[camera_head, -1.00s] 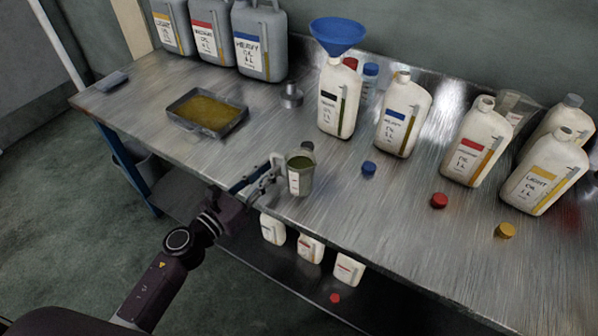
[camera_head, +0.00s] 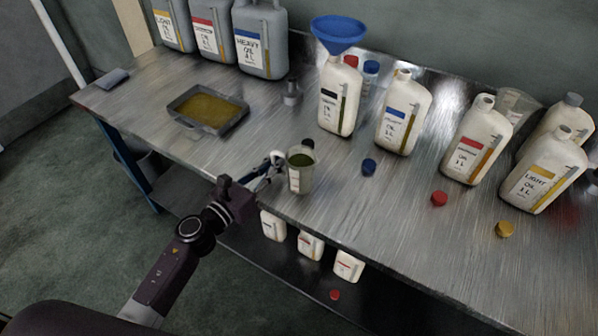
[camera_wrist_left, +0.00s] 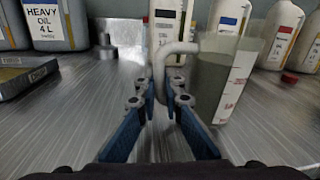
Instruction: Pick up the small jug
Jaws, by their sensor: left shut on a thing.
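The small jug (camera_head: 301,172) is a clear beaker-like vessel with a white label and dark green oil in it. It is upright at the front edge of the metal table. My left gripper (camera_head: 275,160) is at its left side, shut on its handle. In the left wrist view the jug (camera_wrist_left: 222,88) is right of the fingers, and its pale curved handle (camera_wrist_left: 162,62) runs down between the blue fingertips (camera_wrist_left: 160,97). Whether its base touches the table is hard to tell. My right gripper is not in view.
White oil bottles (camera_head: 402,112) stand behind and to the right, one with a blue funnel (camera_head: 339,34). A blue cap (camera_head: 369,166) and a red cap (camera_head: 439,198) lie right of the jug. A tray of oil (camera_head: 208,110) lies left. Small bottles (camera_head: 311,245) stand on the lower shelf.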

